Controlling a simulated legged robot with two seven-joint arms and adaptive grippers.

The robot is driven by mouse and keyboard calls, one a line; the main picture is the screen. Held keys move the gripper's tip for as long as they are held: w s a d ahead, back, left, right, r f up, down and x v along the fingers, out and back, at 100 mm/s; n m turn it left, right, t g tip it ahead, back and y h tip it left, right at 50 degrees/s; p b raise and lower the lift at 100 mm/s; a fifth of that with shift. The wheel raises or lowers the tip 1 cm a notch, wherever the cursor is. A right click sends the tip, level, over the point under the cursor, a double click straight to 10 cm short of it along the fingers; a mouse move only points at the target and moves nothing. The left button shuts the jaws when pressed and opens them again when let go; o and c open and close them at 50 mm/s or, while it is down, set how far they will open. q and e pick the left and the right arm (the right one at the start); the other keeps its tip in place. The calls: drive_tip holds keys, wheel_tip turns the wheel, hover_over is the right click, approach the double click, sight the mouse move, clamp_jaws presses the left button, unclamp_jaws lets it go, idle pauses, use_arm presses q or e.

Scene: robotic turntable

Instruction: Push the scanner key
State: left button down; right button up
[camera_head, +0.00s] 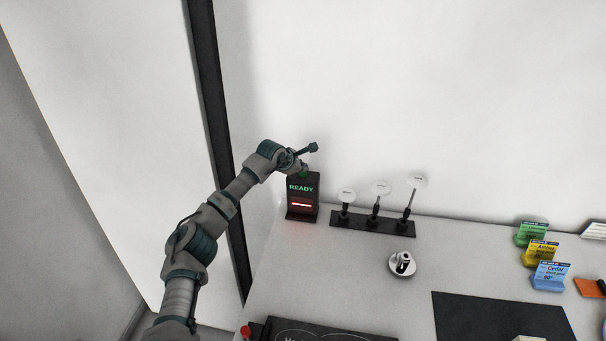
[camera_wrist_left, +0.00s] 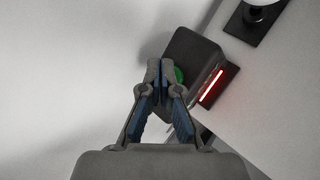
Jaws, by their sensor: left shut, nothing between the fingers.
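The scanner (camera_head: 302,207) is a dark box at the back left of the table, with a green "READY" text and a glowing red slot on its front. Its round green key (camera_wrist_left: 179,75) is on top and partly hidden behind my fingers in the left wrist view. My left gripper (camera_head: 304,169) is over the scanner's top, shut and empty. In the left wrist view its fingertips (camera_wrist_left: 160,66) are together, overlapping the key's edge. I cannot tell whether they touch the key. My right gripper is not in view.
A black stand (camera_head: 372,224) with three white-disc posts is right of the scanner. A round white piece (camera_head: 402,264) lies in front of it. Green, yellow (camera_head: 540,253) and blue cards stand at the right. A dark mat (camera_head: 500,318) lies at the front right. A wall is close behind.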

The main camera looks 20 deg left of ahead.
sight(302, 174)
use_arm(q)
drive_tip(key=shift+f, duration=0.5)
idle(0.8)
drive_tip(key=shift+r, duration=0.1)
drive_tip(key=shift+r+p, duration=0.45)
drive_tip(key=shift+r, duration=0.35)
drive_tip(key=shift+r+p, duration=1.8)
drive_tip(key=shift+r, duration=0.75)
drive_tip(key=shift+f, duration=0.1)
